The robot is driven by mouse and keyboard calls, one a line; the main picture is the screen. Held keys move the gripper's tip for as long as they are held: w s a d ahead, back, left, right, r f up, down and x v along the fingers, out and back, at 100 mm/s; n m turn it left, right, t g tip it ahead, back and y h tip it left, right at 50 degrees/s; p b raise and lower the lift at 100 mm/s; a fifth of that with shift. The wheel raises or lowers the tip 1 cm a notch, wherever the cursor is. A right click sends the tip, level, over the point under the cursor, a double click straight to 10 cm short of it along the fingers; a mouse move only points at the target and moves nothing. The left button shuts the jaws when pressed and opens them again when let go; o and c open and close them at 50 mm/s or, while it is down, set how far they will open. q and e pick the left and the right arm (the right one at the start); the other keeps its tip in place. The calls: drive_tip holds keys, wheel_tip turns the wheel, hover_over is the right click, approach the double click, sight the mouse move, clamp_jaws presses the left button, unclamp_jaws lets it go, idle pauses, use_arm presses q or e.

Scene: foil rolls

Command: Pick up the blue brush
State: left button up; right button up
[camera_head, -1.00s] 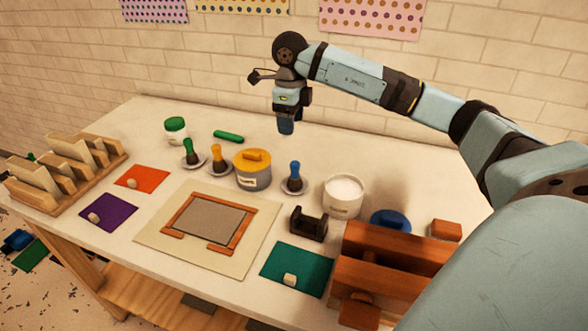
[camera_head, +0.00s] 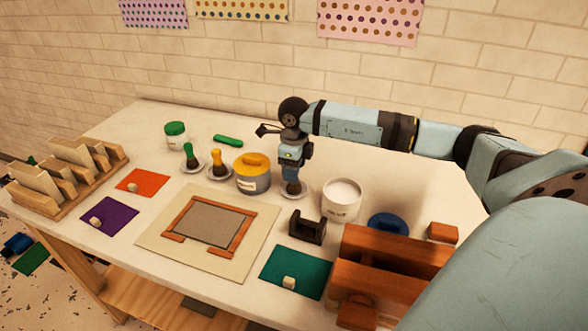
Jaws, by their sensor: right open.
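The blue brush stands upright on a small white saucer (camera_head: 302,192), right of the yellow-lidded pot. Only its dark lower part (camera_head: 292,187) shows; its blue handle is hidden behind or between the fingers of my right gripper (camera_head: 292,175). The right gripper points straight down over the brush from above. It is open, and I cannot tell whether its fingers touch the handle. My left gripper is not in view.
Close by are the yellow-lidded pot (camera_head: 251,177) on the left, a white jar (camera_head: 341,201) on the right and a dark tape dispenser (camera_head: 307,227) in front. Green (camera_head: 191,154) and orange (camera_head: 217,161) brushes stand on saucers farther left. A wooden rack (camera_head: 392,262) stands front right.

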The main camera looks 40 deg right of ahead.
drive_tip(key=c, duration=1)
wheel_tip(320, 180, up, 20)
drive_tip(key=shift+b, duration=0.35)
